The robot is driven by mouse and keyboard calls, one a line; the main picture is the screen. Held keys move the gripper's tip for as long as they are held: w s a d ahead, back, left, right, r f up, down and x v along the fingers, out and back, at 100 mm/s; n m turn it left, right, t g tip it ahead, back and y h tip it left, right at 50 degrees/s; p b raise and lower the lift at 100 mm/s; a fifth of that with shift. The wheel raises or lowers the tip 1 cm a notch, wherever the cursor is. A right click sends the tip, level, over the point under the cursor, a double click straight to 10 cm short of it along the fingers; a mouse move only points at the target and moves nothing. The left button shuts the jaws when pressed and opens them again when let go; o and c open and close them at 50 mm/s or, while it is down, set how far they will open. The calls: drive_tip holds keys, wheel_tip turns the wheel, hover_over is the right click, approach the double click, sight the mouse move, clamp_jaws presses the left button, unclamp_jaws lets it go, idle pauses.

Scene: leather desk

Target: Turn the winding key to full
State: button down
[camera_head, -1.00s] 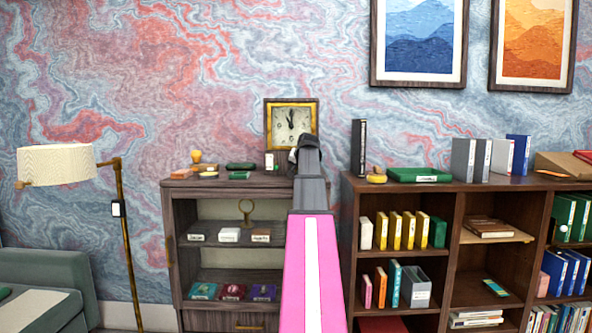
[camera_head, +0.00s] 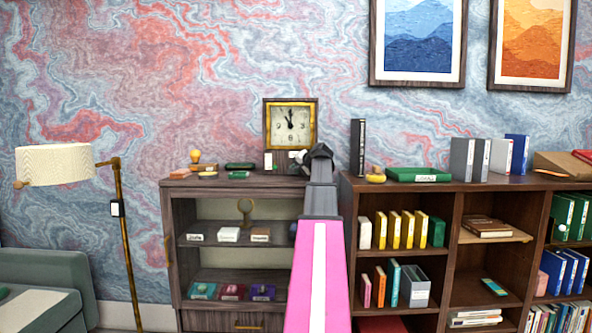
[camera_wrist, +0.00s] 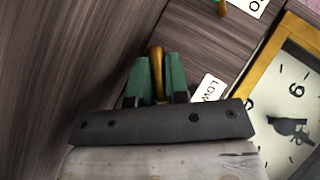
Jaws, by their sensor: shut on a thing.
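My gripper (camera_wrist: 159,78) is shut in the wrist view, its two green fingers on either side of a brass-coloured piece that looks like the winding key (camera_wrist: 156,53). The key's lower part is hidden between the fingers. A white label reading "LOW" (camera_wrist: 211,88) is just right of the fingers. The square clock (camera_head: 291,124) with a gold and dark frame stands on the cabinet in the head view; its face also shows at the right of the wrist view (camera_wrist: 292,92). In the head view my arm's end is at the clock's lower right, and the key cannot be made out.
A second, partly cut-off label (camera_wrist: 246,5) is at the top of the wrist view. Stamps and small green boxes (camera_head: 240,166) stand left of the clock on the cabinet (camera_head: 181,217).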

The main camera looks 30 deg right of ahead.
idle(0.3)
drive_tip(key=c, duration=1.4)
unclamp_jaws()
drive_tip(key=v, duration=1.1)
